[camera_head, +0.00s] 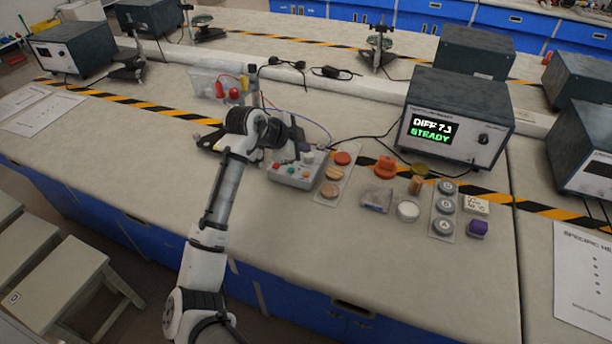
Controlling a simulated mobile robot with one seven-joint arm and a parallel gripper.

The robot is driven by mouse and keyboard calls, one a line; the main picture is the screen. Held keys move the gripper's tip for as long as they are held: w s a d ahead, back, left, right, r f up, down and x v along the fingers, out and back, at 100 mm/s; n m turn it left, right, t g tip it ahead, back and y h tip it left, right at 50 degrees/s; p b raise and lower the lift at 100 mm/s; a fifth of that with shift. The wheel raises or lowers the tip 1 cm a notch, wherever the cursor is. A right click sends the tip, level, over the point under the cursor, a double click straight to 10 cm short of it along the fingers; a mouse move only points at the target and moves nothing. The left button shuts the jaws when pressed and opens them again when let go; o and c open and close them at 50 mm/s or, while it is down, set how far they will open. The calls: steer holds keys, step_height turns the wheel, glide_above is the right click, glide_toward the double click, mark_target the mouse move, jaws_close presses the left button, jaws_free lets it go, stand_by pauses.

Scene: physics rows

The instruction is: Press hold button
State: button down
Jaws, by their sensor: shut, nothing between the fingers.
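A light grey button box (292,176) sits on the bench with several small coloured buttons on its top, red and green among them. The labels are too small to read, so I cannot tell which button is hold. My gripper (288,154) is shut and empty, at the box's back left part. It hides some of the box's top, and I cannot tell if it touches a button. A dark instrument (457,122) behind to the right has a lit display (435,130) reading "DIFF 7.1" and "STEADY"; the last digit is unclear.
Right of the box lie a strip of coloured discs (338,175), a white round pot (407,210), a tray of grey weights (444,213) and a purple block (478,228). A clear bin (207,82) and cables lie behind. The bench front is clear.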

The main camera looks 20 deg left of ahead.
steer(key=shift+f+b, duration=1.75)
steer(key=shift+f, duration=1.4)
steer(key=shift+f, duration=0.2)
steer(key=shift+f+b, duration=0.25)
steer(key=shift+b, duration=0.2)
steer(key=shift+f+b, duration=0.4)
steer(key=shift+b, duration=0.05)
steer(key=shift+r, duration=0.1)
steer(key=shift+r+p, duration=0.4)
steer(key=shift+r, duration=0.3)
step_height(320, 180, up, 5)
steer(key=p, duration=0.2)
steer(key=shift+p, duration=0.35)
